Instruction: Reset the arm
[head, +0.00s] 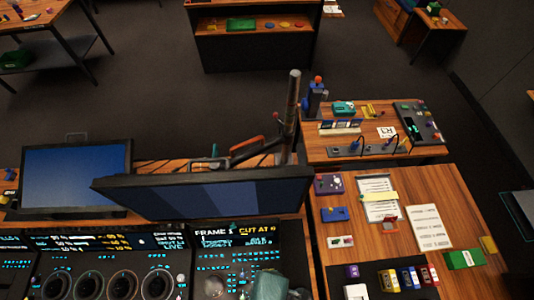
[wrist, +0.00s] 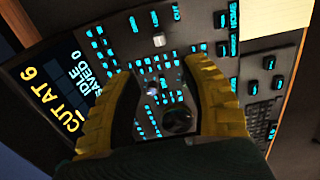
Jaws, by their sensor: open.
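My gripper (wrist: 161,68) shows in the wrist view as two yellow-and-black fingers spread apart, with nothing held between them. It hangs over the trackball panel (wrist: 203,28), which has many lit cyan keys. A dark round ball (wrist: 178,120) shows between the fingers; I cannot tell how far below them it lies. The panel's screen (wrist: 60,95) reads "CUT AT 6", "IDLE" and "SAVED 0". In the head view the trackball (head: 213,287) is a grey ball on the panel. A grey-green part of my arm (head: 270,285) covers the panel's lower right there; the fingers are hidden.
A large monitor (head: 210,193) on an arm stands behind the panel, with a second monitor (head: 75,177) at left. Dials (head: 88,286) line the left console. A wooden side desk (head: 455,205) at right holds papers, small boxes and coloured blocks.

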